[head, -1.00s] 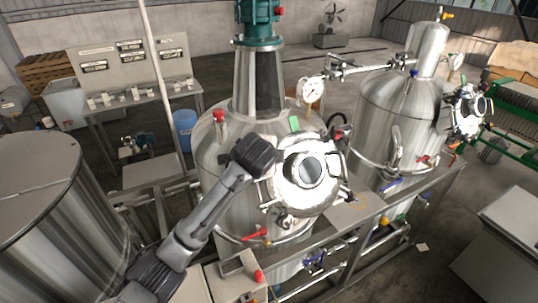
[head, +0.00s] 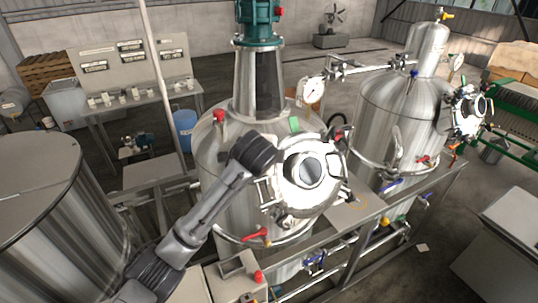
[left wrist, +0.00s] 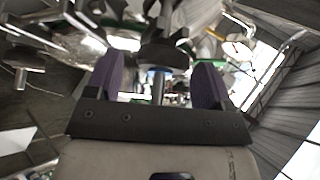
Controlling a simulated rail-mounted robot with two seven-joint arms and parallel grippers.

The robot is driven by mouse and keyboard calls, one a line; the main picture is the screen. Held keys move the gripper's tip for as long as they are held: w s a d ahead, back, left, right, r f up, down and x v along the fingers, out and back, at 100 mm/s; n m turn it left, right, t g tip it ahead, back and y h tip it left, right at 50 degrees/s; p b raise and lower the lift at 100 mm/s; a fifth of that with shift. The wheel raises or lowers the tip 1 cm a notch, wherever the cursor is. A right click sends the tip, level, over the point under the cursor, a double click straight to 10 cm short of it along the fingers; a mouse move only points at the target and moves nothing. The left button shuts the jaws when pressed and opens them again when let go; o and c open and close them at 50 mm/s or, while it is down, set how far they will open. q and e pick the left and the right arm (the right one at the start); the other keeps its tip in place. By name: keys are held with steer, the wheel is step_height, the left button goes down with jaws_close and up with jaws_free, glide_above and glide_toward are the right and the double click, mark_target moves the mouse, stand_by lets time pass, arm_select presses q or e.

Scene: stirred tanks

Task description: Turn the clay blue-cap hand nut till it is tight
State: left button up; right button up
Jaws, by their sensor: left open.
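The round manway cover (head: 304,172) with a central sight glass stands on the front of the middle steel tank (head: 215,175). Hand nuts and clamps sit around its rim, but I cannot tell in the head view which one has the clay body and blue cap. My left gripper (head: 256,152) is at the upper left edge of the cover, its fingertips hidden by the wrist. In the left wrist view its two purple-padded fingers (left wrist: 158,78) are apart. A dark knob-like part (left wrist: 163,52) with a bluish stem shows between and beyond them; contact is not visible. My right gripper is not in view.
A red-handled valve (head: 256,234) is below the cover, and a red-topped fitting (head: 219,117) is on the tank's upper left. A second steel tank (head: 385,115) stands at the right. A large steel vessel (head: 50,200) fills the lower left.

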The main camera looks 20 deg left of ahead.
arm_select(q)
steer(key=shift+s+d+r+b, duration=0.1)
steer(key=shift+s+r+b, duration=0.2)
steer(key=shift+s, duration=0.15)
steer(key=b+v, duration=0.4)
steer(key=v, duration=0.8)
steer(key=shift+s+r, duration=0.2)
steer(key=shift+s, duration=0.1)
